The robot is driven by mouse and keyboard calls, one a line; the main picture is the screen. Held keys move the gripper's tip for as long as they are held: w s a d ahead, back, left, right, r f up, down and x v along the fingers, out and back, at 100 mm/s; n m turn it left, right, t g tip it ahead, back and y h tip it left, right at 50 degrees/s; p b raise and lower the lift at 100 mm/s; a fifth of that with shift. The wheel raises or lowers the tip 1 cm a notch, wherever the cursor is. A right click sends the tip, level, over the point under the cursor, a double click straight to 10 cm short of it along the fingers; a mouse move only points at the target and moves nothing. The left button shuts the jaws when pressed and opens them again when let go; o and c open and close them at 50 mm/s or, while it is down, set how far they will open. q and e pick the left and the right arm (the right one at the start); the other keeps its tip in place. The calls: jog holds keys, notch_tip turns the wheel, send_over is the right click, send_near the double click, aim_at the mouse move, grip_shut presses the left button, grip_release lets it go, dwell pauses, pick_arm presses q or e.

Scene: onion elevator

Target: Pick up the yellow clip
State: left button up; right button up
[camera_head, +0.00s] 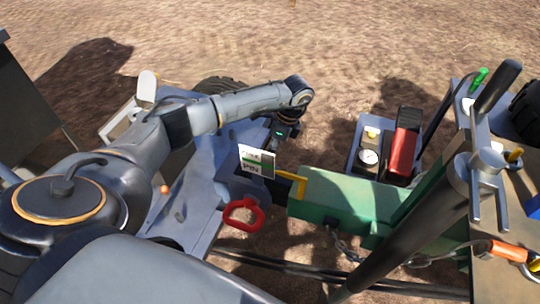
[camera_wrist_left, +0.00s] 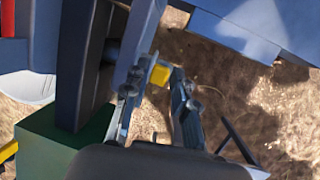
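The yellow clip (camera_wrist_left: 160,74) shows in the left wrist view as a small yellow block near a blue-grey metal part. My left gripper (camera_wrist_left: 157,84) has its two fingers spread on either side of it, with a gap visible at the right finger. Contact at the left finger is hard to tell. In the head view my left gripper (camera_head: 286,130) points down beside the grey-blue frame, and I cannot make out the clip under it. My right gripper is in neither view.
A green beam (camera_head: 345,200) with a yellow bracket (camera_head: 291,183) lies close to the left gripper. A white label (camera_head: 257,161), a red ring handle (camera_head: 243,214) and a red box (camera_head: 404,142) are nearby. A dark slanted cylinder (camera_head: 405,240) crosses the right side.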

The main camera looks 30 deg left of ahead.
pick_arm(q)
jog(key=shift+c, duration=0.5)
grip_shut()
